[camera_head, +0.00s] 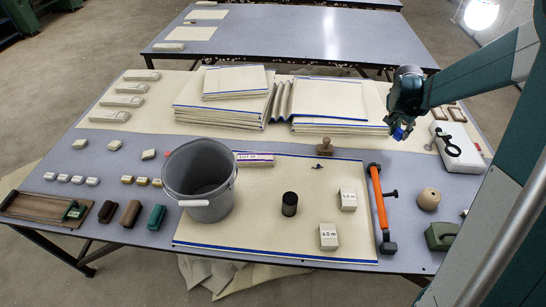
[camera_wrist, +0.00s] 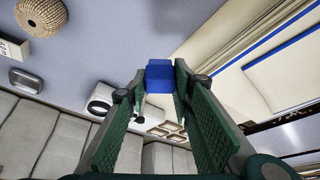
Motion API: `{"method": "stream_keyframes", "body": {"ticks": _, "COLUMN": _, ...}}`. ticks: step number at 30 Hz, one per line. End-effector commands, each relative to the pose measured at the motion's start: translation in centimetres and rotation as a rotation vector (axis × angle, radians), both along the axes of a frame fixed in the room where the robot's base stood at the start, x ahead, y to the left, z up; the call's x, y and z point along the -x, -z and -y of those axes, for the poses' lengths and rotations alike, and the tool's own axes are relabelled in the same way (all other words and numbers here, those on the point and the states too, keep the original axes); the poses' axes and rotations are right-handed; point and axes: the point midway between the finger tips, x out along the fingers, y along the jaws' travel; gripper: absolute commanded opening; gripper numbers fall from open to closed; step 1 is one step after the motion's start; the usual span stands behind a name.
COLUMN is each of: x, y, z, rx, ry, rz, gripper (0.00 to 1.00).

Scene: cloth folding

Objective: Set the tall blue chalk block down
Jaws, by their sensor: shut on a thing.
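The blue chalk block (camera_wrist: 159,77) is between the fingertips of my gripper (camera_wrist: 157,88) in the wrist view, and the fingers are shut on it. In the head view a small part of the blue block (camera_head: 398,133) shows under my gripper (camera_head: 402,124). My gripper is above the right side of the table, near the right end of the folded cloth stacks. The fingers hide part of the block, and its full height cannot be told.
An orange-handled tool (camera_head: 380,205), a woven ball (camera_head: 428,199) and a white device (camera_head: 470,152) lie at right. Bare grey table (camera_head: 408,169) shows below my gripper.

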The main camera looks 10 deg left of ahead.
Motion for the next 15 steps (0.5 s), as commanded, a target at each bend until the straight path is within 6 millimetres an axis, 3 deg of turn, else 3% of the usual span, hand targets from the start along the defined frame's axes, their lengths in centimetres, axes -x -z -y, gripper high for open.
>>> {"method": "stream_keyframes", "body": {"ticks": 1, "x": -0.6, "y": 0.1, "z": -2.0, "rx": -0.001, "ry": -0.061, "rz": 0.001, "gripper": 0.12}}
{"method": "stream_keyframes", "body": {"ticks": 15, "x": -4.2, "y": 0.7, "z": -19.5, "rx": -0.001, "ry": -0.669, "rz": 0.001, "gripper": 0.12}}
